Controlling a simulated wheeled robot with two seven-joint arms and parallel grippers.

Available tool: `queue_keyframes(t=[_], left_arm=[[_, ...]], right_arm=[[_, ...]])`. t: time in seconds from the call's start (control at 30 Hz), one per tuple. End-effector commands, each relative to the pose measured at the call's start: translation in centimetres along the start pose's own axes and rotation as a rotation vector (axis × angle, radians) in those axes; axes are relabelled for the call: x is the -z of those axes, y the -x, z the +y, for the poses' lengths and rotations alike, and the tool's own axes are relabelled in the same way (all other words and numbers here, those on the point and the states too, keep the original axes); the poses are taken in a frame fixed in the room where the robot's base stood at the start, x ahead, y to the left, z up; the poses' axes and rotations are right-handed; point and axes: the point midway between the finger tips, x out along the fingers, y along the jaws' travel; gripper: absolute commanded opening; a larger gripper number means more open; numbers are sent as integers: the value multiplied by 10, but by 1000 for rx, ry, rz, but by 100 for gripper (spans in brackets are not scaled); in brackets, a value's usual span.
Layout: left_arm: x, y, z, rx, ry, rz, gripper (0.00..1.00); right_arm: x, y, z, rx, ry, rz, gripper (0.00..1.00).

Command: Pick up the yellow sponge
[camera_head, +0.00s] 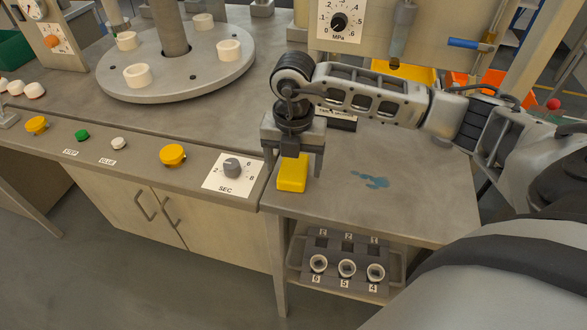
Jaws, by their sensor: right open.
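The yellow sponge (292,175) lies on the grey worktop near its front edge, just right of the SEC dial. My right gripper (292,168) points down over it, with one finger on the left and one on the right of the sponge. The gripper is open, with gaps between the fingers and the sponge. The gripper body hides the sponge's far end. I cannot tell how high the fingertips are above the worktop. My left gripper is not in view.
A blue stain (371,180) marks the worktop to the right. A dial panel (231,174) and yellow buttons (172,155) line the left console. A round turntable (176,65) with white cups stands behind. A rack (346,262) with numbered sockets sits on a lower shelf.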

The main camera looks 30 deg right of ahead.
Motion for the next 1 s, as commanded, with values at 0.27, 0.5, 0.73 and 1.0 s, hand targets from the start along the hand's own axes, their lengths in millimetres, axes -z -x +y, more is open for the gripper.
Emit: queue_keyframes(t=[0.27, 0.5, 0.73, 1.0], left_arm=[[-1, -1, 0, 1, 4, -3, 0], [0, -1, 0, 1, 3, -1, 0], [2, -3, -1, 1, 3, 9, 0], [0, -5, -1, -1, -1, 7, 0]], right_arm=[[0, 0, 0, 0, 0, 0, 28], [0, 1, 0, -1, 0, 0, 27], [-1, 10, 1, -2, -1, -2, 27], [20, 56, 6, -6, 7, -3, 27]])
